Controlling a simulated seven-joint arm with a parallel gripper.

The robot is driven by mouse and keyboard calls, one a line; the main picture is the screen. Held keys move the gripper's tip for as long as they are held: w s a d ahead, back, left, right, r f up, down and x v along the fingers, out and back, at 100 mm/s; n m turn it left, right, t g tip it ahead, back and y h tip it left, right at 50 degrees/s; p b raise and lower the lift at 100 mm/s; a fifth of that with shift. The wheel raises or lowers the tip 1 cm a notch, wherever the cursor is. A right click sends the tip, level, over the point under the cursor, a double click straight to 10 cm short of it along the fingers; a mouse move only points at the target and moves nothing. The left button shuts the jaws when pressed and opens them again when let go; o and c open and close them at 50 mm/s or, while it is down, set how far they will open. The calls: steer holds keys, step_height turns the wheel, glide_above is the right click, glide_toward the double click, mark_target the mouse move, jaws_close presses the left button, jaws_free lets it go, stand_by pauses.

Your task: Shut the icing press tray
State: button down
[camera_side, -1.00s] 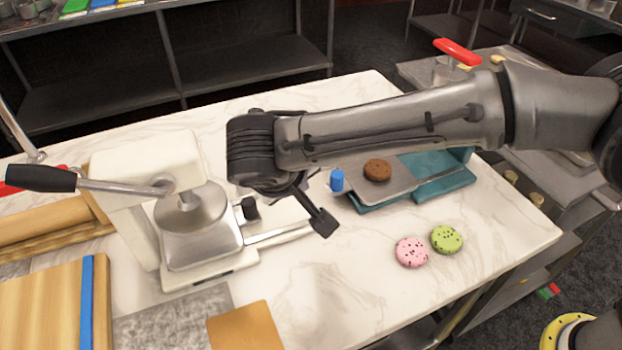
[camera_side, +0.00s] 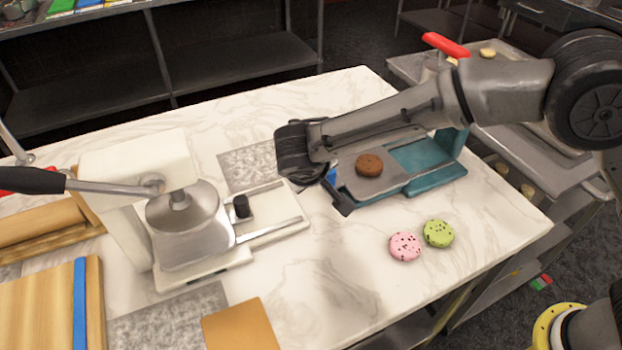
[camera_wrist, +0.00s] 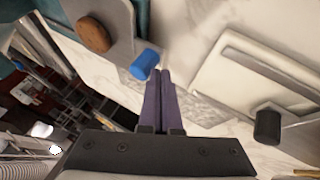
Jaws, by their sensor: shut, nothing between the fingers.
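The icing press (camera_side: 183,215) stands at the left of the marble table, a cream body with a silver round head. Its tray with a black knob (camera_side: 242,206) sits in close against the silver head. The bare rails (camera_side: 272,228) stretch out to the right of the knob. In the wrist view the black knob (camera_wrist: 267,126) and the press rails (camera_wrist: 270,70) lie at the right. My gripper (camera_side: 344,208) is shut and empty, to the right of the rails and apart from the knob. Its fingers (camera_wrist: 161,72) point up in the wrist view, beside a blue knob (camera_wrist: 145,63).
A teal stand (camera_side: 435,180) with a grey plate holding a brown cookie (camera_side: 369,165) is close to my gripper. Pink (camera_side: 405,246) and green (camera_side: 438,233) cookies lie in front. The press lever (camera_side: 110,187) sticks out left. Marble between rails and cookies is clear.

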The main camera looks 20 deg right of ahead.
mark_target(379, 160)
steer(key=d, duration=1.4)
